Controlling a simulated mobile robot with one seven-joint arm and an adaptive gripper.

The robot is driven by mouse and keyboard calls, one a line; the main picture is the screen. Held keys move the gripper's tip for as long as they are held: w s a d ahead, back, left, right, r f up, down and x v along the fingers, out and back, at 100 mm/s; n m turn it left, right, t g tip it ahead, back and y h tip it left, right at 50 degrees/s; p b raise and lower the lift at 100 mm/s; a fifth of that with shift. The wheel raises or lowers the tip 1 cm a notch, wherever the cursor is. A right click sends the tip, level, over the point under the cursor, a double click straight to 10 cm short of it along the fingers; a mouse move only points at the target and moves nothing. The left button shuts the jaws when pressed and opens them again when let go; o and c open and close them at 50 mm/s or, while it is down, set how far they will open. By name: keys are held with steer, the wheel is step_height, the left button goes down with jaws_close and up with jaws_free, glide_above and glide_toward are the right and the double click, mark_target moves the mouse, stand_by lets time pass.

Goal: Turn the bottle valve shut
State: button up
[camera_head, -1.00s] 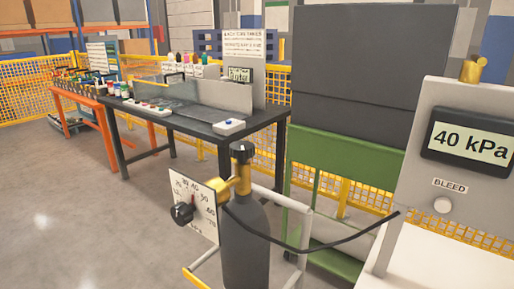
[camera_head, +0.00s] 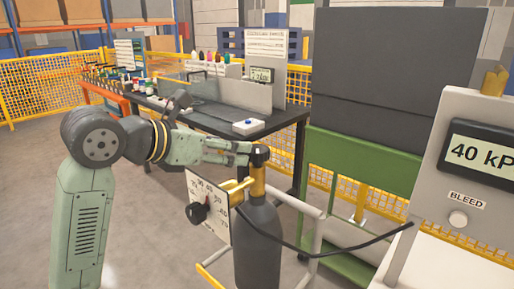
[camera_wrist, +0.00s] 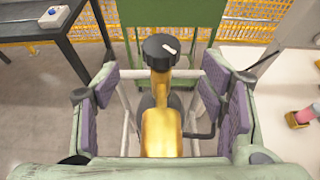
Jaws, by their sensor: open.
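The dark bottle (camera_head: 257,240) stands upright in a pale tubular cart. Its black valve knob (camera_head: 260,155) tops a brass neck, and a brass regulator with a black knob (camera_head: 197,213) and a dial plate sits to the left. My gripper (camera_head: 245,152) reaches in from the left, level with the valve knob. In the wrist view the valve knob (camera_wrist: 161,47), with a white mark on top, lies centrally beyond the brass part (camera_wrist: 162,130). The open jaws (camera_wrist: 160,95) have purple pads on both sides, with clear gaps to the brass. In the head view I cannot tell whether the fingers touch the knob.
A grey panel (camera_head: 432,180) at right shows 40 kPa above a BLEED knob (camera_head: 458,218). A black hose (camera_head: 340,252) runs from the regulator to it. A dark workbench (camera_head: 225,132) and a green frame (camera_head: 345,165) stand behind.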

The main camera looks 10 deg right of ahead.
mark_target(256, 149)
steer(key=p+x, duration=0.2)
steer(key=x, duration=0.8)
steer(key=shift+d+p, duration=0.25)
steer(key=shift+p, duration=0.05)
steer(key=c, duration=1.2)
